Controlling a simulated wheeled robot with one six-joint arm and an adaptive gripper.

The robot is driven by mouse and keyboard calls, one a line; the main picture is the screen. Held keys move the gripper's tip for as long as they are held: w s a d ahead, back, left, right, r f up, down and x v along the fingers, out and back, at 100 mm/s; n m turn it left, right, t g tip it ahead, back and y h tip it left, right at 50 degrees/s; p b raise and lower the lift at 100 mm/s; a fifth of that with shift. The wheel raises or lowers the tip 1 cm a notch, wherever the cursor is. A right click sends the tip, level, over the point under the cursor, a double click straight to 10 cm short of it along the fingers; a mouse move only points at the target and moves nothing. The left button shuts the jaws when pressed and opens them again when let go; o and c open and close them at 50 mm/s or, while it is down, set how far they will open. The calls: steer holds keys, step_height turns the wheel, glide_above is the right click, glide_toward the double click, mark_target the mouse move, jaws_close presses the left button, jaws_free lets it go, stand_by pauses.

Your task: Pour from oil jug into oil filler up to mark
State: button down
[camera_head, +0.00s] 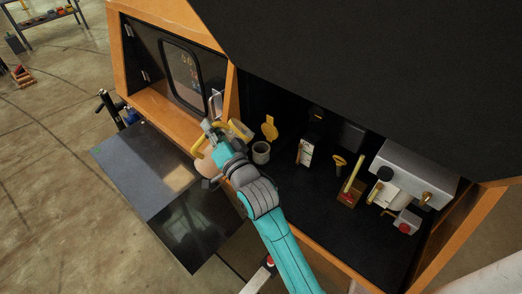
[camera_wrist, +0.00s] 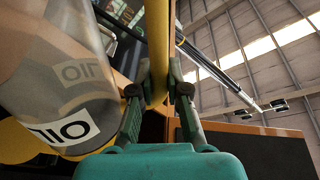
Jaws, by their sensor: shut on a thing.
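The oil jug (camera_wrist: 60,75) is translucent grey with white OIL labels and a yellow handle (camera_wrist: 157,45). My gripper (camera_wrist: 157,90) is shut on that handle, with one teal finger on each side. In the head view my gripper (camera_head: 208,127) is at the front edge of the machine's bay, and the jug is partly hidden by my arm. A grey round cup-like neck (camera_head: 261,153), apparently the oil filler, stands just right of the gripper with a yellow cap (camera_head: 270,128) raised behind it. I cannot tell the jug's tilt, any oil flow, or the fill mark.
Right of the filler are a small white-faced unit (camera_head: 305,152), a yellow-handled dipstick-like part (camera_head: 339,162), a yellow lever (camera_head: 354,180) and a grey box (camera_head: 415,172). A dark open hood (camera_head: 370,75) overhangs the bay. A dark panel (camera_head: 145,165) juts out at left.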

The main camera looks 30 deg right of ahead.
steer(key=shift+a+r+n+y, duration=0.1)
steer(key=shift+a+n+y, duration=0.3)
steer(key=shift+a+n, duration=0.4)
steer(key=shift+a+f+n+g+b, duration=0.8)
steer(key=shift+a+f+n, duration=1.45)
steer(key=shift+a+n, duration=1.6)
steer(key=shift+n, duration=0.45)
steer(key=shift+w+d+r, duration=0.1)
steer(key=shift+w+r, duration=0.05)
steer(key=shift+r, duration=0.8)
steer(key=shift+w+d+r, duration=0.15)
steer(key=shift+r, duration=0.85)
steer(key=shift+w+d+r, duration=0.1)
steer(key=shift+w+r, duration=0.05)
steer(key=shift+r, duration=0.8)
